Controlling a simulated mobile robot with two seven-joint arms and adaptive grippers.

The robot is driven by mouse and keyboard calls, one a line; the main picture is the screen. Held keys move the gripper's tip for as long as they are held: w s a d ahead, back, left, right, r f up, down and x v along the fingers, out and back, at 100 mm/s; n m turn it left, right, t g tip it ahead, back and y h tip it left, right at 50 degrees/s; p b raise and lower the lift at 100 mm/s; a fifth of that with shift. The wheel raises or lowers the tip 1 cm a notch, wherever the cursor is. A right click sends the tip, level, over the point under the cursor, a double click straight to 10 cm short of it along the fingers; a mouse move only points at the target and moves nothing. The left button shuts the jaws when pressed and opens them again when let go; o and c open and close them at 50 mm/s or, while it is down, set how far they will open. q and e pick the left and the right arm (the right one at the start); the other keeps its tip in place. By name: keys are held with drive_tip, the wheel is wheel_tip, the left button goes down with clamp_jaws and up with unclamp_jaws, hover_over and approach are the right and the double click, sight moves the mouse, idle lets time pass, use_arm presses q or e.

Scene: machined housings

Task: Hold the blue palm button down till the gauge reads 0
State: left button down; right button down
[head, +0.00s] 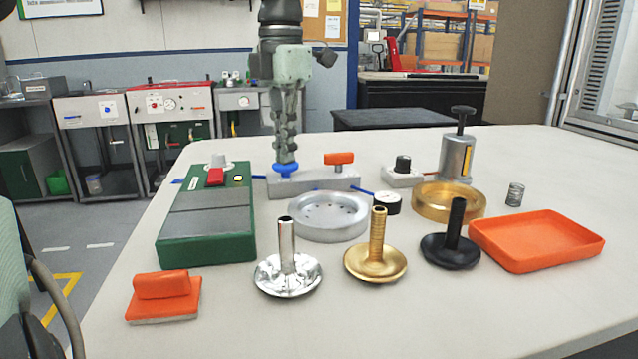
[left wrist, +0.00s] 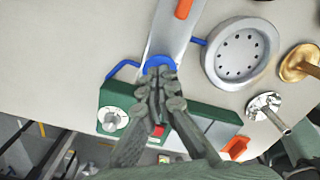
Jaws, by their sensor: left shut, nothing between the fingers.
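The blue palm button (head: 285,171) sits on the left end of a grey block (head: 313,184) behind the silver ring. My left gripper (head: 286,157) points straight down with its fingers shut and empty. Its fingertips are right at the top of the button and appear to touch it; I cannot tell how far down the button is. In the left wrist view the shut fingertips (left wrist: 157,76) overlap the near side of the blue button (left wrist: 158,62). The gauge (head: 387,202) is a small black round dial with a white face; its reading is too small to tell. My right gripper is not in view.
An orange lever (head: 339,158) stands on the block's right end. A green box (head: 210,215) lies left, a silver ring (head: 328,217) in front. Several stemmed discs, a brass ring (head: 448,201) and an orange tray (head: 537,240) fill the front and right. The table's far right is clear.

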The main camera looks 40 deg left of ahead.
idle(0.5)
use_arm(q)
wheel_tip(320, 180, up, 3)
drive_tip(key=p, duration=0.3)
drive_tip(key=shift+r, duration=1.35)
